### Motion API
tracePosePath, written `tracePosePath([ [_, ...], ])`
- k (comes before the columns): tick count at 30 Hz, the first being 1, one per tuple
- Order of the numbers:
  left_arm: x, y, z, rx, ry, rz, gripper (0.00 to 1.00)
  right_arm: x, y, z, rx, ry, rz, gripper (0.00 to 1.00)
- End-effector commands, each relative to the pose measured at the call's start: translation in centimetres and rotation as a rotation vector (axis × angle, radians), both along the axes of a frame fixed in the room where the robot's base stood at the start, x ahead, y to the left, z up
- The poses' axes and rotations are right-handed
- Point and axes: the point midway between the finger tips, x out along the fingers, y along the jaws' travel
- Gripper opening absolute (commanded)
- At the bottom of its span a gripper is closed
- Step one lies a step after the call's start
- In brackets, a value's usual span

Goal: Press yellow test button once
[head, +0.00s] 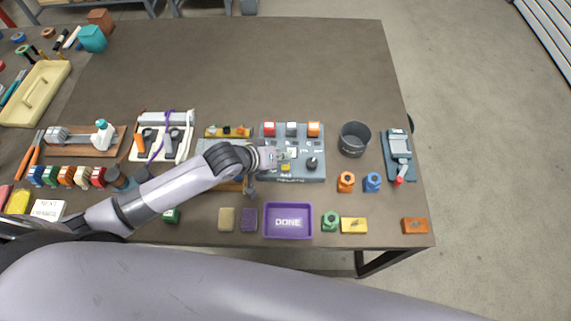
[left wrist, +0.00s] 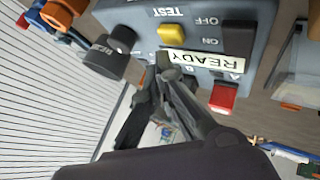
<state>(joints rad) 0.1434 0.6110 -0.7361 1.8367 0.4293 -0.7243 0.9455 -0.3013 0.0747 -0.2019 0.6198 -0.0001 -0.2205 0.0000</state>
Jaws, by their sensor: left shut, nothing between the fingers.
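The yellow test button (left wrist: 172,32) sits on the blue-grey control panel (left wrist: 135,17), under the upside-down word TEST in the left wrist view. In the head view the button (head: 286,168) shows as a small yellow spot on the panel (head: 316,150). My left gripper (left wrist: 164,62) is shut and empty. Its fingertips are just below the button in the left wrist view, near the edge of the READY label (left wrist: 201,64). I cannot tell whether they touch the panel. In the head view the left gripper (head: 284,156) is over the panel's middle. My right gripper is not in view.
A dark cup (head: 354,139) stands right of the panel. A purple DONE tray (head: 266,233) lies in front. The table's back is clear.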

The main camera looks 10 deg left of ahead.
Motion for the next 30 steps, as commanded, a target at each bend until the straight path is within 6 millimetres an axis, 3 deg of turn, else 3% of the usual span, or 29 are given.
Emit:
tracePosePath([
  [30,0.03,0.02,-0.82,0.000,-0.001,0.001,0.00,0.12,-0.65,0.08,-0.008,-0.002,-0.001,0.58],
])
